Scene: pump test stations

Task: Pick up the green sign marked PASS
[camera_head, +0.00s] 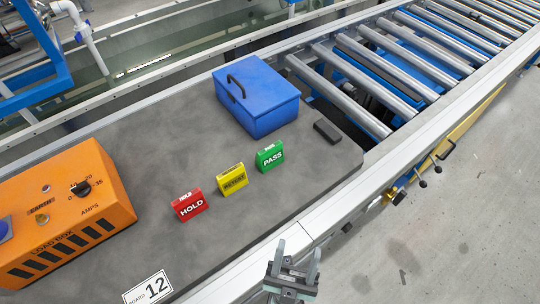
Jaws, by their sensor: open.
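The green sign marked PASS (270,157) stands on the grey board (150,145), at the right end of a row of three small block signs. Next to it on the left is a yellow sign (233,180), and further left a red sign marked HOLD (190,206). My gripper (293,252) is at the bottom of the view, off the front edge of the board and to the front right of the signs. Its two fingers are apart with nothing between them. It is clear of the green sign.
A blue box with a black handle (256,97) stands behind the green sign. A dark block (327,131) lies to its right. An orange load box (62,222) fills the left. A roller conveyor (400,75) runs off at upper right. A card numbered 12 (148,289) lies at the front.

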